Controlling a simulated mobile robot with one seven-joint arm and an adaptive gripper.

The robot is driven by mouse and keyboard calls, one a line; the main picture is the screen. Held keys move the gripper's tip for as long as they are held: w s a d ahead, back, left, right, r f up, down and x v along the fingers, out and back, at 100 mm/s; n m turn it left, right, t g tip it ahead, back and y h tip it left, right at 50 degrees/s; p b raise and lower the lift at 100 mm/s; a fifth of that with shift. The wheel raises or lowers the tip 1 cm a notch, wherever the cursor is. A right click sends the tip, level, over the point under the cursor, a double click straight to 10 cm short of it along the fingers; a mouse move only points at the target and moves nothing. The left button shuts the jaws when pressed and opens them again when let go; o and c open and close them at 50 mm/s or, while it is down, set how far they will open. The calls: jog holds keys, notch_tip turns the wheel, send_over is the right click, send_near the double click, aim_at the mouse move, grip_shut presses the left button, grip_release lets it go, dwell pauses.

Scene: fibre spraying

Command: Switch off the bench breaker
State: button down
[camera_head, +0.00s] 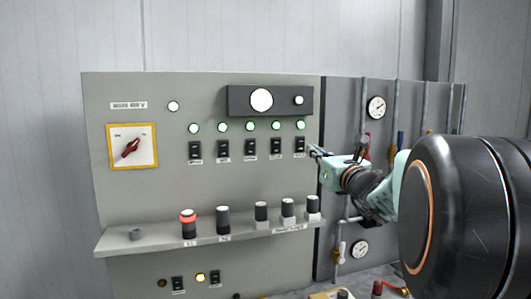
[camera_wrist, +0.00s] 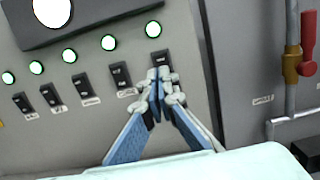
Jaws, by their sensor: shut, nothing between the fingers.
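A row of black breaker switches runs across the grey panel, each with a small label below that I cannot read, so I cannot tell which is the bench breaker. The rightmost switch (camera_head: 299,145) also shows in the wrist view (camera_wrist: 162,58). A green lamp (camera_head: 301,125) glows above each switch in this row. My gripper (camera_head: 316,152) is shut and empty, just right of the rightmost switch in the head view. In the wrist view its fingertips (camera_wrist: 160,78) are at that switch's lower part and partly cover it. I cannot tell whether they touch it.
A red rotary handle (camera_head: 131,148) on a yellow-edged plate is at left. A shelf (camera_head: 150,240) below the switches juts out and carries several knobs (camera_head: 222,220). Pipes and a gauge (camera_head: 377,107) stand at right. A red valve handle (camera_wrist: 308,48) is right of my fingers.

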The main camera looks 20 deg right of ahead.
aim_at(301, 141)
jog(key=shift+w+a+r+p, duration=0.15)
jog(key=shift+w+p, duration=0.1)
jog(key=shift+w, duration=0.75)
jog(key=shift+w+d+r+p, duration=0.1)
jog(key=shift+w+p, duration=0.15)
jog(key=shift+w, duration=0.8)
jog(key=shift+w+a+r+p, duration=0.15)
jog(key=shift+w+p, duration=0.1)
jog(key=shift+w, duration=0.75)
jog(key=shift+d, duration=0.1)
jog(key=p, duration=0.1)
jog(key=r+g+p, duration=0.1)
jog(key=p, duration=0.1)
jog(key=shift+w+r+p, duration=0.15)
jog(key=shift+w+p, duration=0.15)
jog(key=shift+w, duration=0.05)
jog(key=shift+f+b, duration=0.3)
jog(key=shift+b, duration=0.1)
jog(key=shift+s, duration=0.1)
